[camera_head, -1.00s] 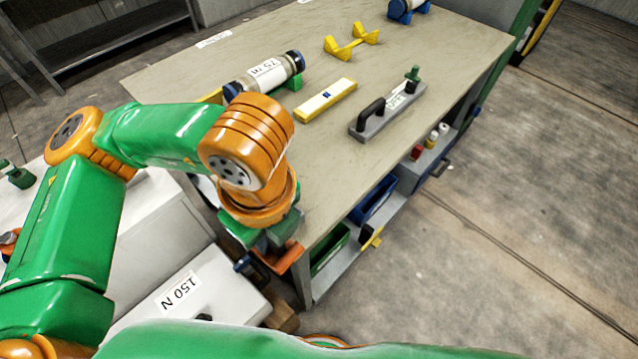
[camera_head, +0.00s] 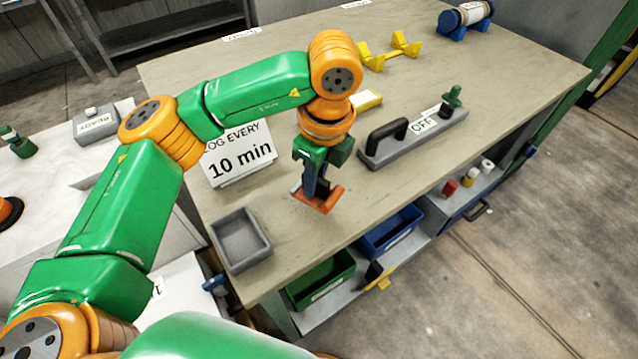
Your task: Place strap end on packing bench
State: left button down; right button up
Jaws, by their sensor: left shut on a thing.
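The packing bench (camera_head: 420,200) has a beige top and fills the middle of the head view. My left gripper (camera_head: 318,190) comes down over its near part and points downward. It is shut on an orange piece that I take to be the strap end (camera_head: 324,200). The orange piece is at or just above the bench top; I cannot tell if it touches. The fingers hide part of it. My right gripper is not in view.
A grey tray (camera_head: 240,240) and a "10 min" sign (camera_head: 238,160) stand left of the gripper. A grey handled block (camera_head: 412,135) lies to its right. Yellow cradles (camera_head: 390,50) are farther back. Green (camera_head: 320,282) and blue (camera_head: 392,232) bins sit below the front edge.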

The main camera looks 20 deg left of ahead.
aim_at(317, 191)
pick_arm(q)
jog(key=f, duration=0.1)
jog(key=w+f+p, duration=0.1)
jog(key=f, duration=0.1)
jog(key=shift+f+p, duration=0.25)
jog(key=shift+p, duration=0.05)
jog(key=shift+f, duration=0.55)
jog(key=c, duration=0.8)
grip_release()
